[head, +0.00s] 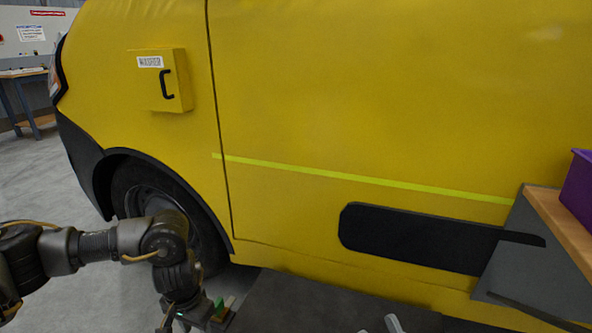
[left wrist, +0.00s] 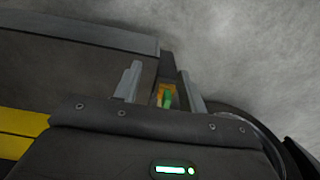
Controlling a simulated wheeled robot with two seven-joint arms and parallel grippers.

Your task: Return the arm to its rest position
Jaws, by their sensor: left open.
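My left arm comes in from the left in the head view and bends down in front of the van's front wheel. Its gripper (head: 207,318) points down near the bottom edge. In the left wrist view the two grey fingers (left wrist: 158,88) stand apart, open. A small orange and green item (left wrist: 167,97) shows between them; I cannot tell whether it touches them. Pale grey tips (head: 393,323) at the bottom edge of the head view may belong to my right gripper, but too little shows to tell its state.
A yellow van (head: 370,90) fills most of the head view, with a yellow box (head: 178,92) with a black handle on its side. A wood-topped bench (head: 548,209) with a purple bin (head: 579,190) stands at right. Open grey floor (head: 40,180) lies at left.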

